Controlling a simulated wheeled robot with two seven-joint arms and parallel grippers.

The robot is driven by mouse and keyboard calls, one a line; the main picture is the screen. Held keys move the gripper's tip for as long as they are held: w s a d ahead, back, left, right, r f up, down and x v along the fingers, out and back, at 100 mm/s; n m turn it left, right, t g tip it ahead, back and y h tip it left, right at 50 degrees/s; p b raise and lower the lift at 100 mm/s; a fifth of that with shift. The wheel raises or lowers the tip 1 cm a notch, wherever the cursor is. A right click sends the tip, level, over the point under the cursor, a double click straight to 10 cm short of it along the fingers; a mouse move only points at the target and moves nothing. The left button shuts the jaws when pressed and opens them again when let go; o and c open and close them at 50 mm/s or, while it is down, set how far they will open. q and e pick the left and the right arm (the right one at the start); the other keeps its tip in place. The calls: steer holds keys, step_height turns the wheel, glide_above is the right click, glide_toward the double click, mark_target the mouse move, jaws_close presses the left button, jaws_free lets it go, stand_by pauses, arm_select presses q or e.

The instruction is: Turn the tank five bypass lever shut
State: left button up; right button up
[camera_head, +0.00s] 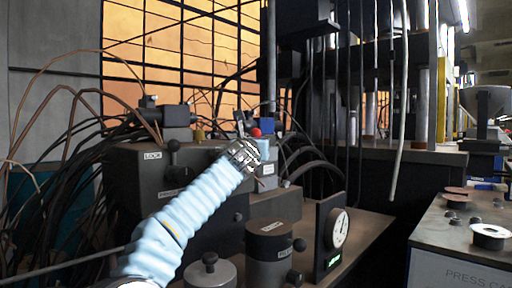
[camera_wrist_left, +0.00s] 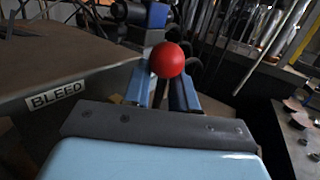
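A red ball knob (camera_head: 256,132) shows at the back of the dark bench unit in the head view. It is large in the left wrist view (camera_wrist_left: 167,60). My left gripper (camera_head: 262,148) is at the end of the light blue sleeved arm, right by the knob. In the wrist view its two fingers (camera_wrist_left: 163,88) stand apart, with the red knob in line with the gap at their tips. I cannot tell whether they touch it. The lever's stem is hidden, and no tank five label is readable. My right gripper is not in view.
A dark box labelled LOCK (camera_head: 125,185) with a black knob stands left of my arm. A BLEED label (camera_wrist_left: 56,94) is left of the gripper. A dial gauge (camera_head: 331,235) and dark cylinder (camera_head: 269,255) stand in front. Cables crowd the left and back.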

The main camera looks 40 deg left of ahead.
arm_select(q)
steer(key=o, duration=0.3)
steer(key=shift+s+d+r, duration=0.2)
steer(key=shift+s+r, duration=0.1)
steer(key=shift+r, duration=0.15)
steer(key=shift+o, duration=0.2)
steer(key=shift+w+a+f, duration=0.1)
steer(key=shift+f, duration=0.15)
steer(key=shift+s+f, duration=0.1)
steer(key=shift+s, duration=0.2)
steer(key=b+v, duration=0.3)
steer(key=v, duration=1)
steer(key=shift+b, duration=0.35)
